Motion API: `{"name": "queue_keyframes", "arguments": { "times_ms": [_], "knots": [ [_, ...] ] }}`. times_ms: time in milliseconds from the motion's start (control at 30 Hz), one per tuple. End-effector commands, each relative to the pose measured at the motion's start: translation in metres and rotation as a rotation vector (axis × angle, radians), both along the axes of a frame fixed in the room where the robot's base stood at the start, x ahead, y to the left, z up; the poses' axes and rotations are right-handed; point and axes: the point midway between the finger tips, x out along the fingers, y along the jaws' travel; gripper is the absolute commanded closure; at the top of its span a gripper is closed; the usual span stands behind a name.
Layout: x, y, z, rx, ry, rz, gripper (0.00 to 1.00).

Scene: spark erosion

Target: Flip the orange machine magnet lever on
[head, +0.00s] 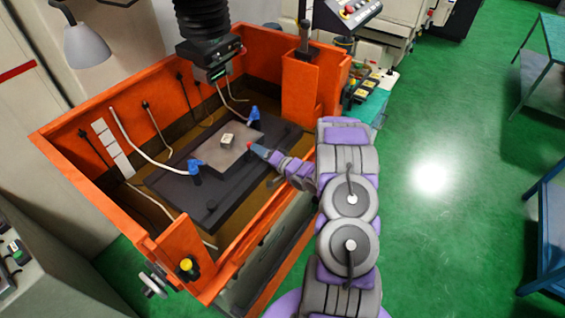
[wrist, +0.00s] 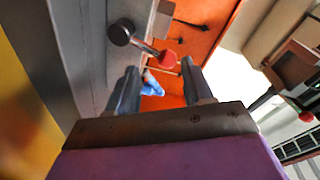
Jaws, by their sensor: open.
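In the wrist view, a lever with a thin metal rod and a red knob (wrist: 167,60) extends from a dark round hub (wrist: 121,32) on a grey block (wrist: 90,60). My gripper (wrist: 160,75) is open, with its two dark fingers apart. The red knob shows between and just beyond the fingertips; I cannot tell whether either finger touches it. In the head view, my gripper (head: 262,153) reaches over the front wall of the orange machine tank (head: 270,225), beside the grey plate.
Inside the tank, a dark table (head: 215,210) carries a grey plate (head: 215,158) with a small pale block (head: 227,140). Blue nozzles (head: 194,167) stand around it. A black machine head (head: 208,60) hangs above.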

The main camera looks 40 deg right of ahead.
Motion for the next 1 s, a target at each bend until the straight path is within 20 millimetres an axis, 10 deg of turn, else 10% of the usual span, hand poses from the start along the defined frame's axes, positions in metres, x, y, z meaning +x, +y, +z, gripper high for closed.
{"name": "queue_keyframes", "arguments": {
  "times_ms": [500,1000],
  "knots": [
    [-0.096,-0.029,0.012,-0.003,-0.011,-0.007,0.49],
    [-0.112,-0.033,0.013,-0.002,-0.013,-0.004,0.49]
  ]
}}
